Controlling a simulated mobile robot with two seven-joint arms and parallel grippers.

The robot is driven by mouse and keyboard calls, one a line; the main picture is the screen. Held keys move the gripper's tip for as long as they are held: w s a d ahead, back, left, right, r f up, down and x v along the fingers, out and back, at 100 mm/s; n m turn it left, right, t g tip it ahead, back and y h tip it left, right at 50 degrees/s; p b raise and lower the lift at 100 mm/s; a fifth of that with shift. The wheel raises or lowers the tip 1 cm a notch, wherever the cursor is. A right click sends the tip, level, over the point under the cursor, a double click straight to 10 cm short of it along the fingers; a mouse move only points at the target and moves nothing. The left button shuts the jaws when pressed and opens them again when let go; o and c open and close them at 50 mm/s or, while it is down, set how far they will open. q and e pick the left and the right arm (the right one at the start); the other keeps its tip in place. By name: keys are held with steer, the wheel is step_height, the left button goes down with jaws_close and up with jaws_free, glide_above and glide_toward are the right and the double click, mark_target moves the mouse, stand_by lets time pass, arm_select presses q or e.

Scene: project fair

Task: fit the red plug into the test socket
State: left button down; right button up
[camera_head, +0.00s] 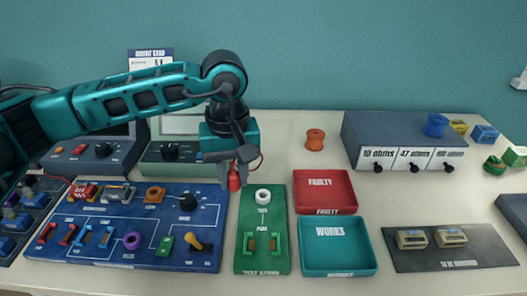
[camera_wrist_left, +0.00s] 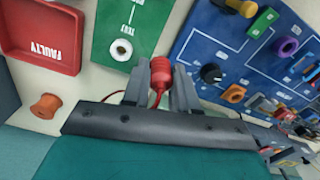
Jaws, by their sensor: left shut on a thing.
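The red plug (camera_head: 234,181) hangs from my left gripper (camera_head: 232,172), which is shut on it. In the left wrist view the plug (camera_wrist_left: 160,72) sits between the two fingers of the gripper (camera_wrist_left: 160,88). The test socket (camera_head: 263,196) is a white ring on the green test stand (camera_head: 245,212). In the head view the plug is just left of and a little above the socket in the picture, apart from it. The socket (camera_wrist_left: 121,49) also shows in the left wrist view, beside the plug. My right gripper is out of view.
A blue circuit board (camera_head: 100,245) with several parts lies left of the stand. A red FAULTY tray (camera_head: 325,211) and a teal WORKS tray (camera_head: 340,272) stand to its right. An orange spool (camera_head: 315,139) stands behind the trays. A grey mat (camera_head: 455,262) holds two parts.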

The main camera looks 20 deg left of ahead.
arm_select(q)
steer(key=w+d+r+n+b, duration=0.2)
steer(key=n+b, duration=0.1)
steer(key=n, duration=1)
steer(key=w+d+r+n+b, duration=0.2)
steer(key=n, duration=1.1)
steer(key=f+b, duration=0.2)
steer(key=f, duration=0.1)
steer(key=f+b, duration=0.2)
steer(key=f, duration=0.1)
steer(key=shift+w+d+f+b, duration=0.2)
steer(key=shift+f+b, duration=0.15)
steer(key=shift+f, duration=0.3)
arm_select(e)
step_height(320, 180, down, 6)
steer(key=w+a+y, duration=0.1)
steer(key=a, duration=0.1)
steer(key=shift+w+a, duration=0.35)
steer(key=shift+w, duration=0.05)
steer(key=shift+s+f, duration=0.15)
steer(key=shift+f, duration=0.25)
